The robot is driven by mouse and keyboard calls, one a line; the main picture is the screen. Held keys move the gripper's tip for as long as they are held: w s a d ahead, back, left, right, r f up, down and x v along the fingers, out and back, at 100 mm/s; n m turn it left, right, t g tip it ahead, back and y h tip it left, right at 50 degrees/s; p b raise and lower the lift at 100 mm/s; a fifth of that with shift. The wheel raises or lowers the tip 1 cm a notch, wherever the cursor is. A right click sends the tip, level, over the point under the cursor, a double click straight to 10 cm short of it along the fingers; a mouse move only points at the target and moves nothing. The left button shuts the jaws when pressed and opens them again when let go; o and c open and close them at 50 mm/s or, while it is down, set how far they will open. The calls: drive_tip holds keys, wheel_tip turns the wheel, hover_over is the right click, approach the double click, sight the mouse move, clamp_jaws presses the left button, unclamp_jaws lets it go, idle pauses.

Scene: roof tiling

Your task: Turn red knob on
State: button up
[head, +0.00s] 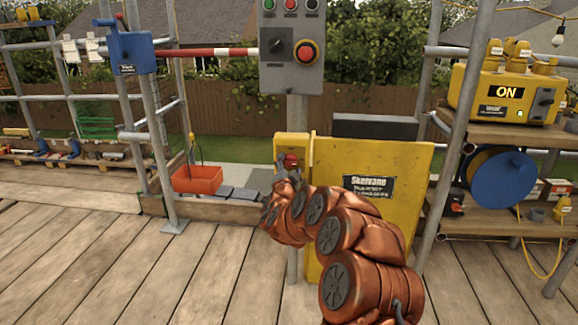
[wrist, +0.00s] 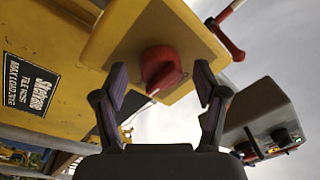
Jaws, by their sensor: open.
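The red knob (wrist: 161,68) sits on the face of a yellow box (wrist: 125,38) in the wrist view. The knob also shows in the head view (head: 290,161), small, on the yellow box (head: 291,146) on the post, just above my arm's end. My gripper (wrist: 160,84) is open, with one dark finger on each side of the knob in the wrist view. No clear contact shows, and I cannot tell the gap in depth. In the head view my arm hides the gripper.
A grey control panel (head: 291,75) with a black switch and a red stop button stands above the yellow box. A yellow labelled panel (head: 400,212) is right beside it. A scaffold pole (head: 462,130) and shelves (head: 505,135) stand on the right. An orange tub (head: 197,180) lies left. The foreground deck (head: 120,260) is clear.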

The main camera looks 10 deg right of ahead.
drive_tip(key=v, duration=1.1)
drive_tip(key=shift+s, duration=0.2)
drive_tip(key=shift+r, duration=0.1)
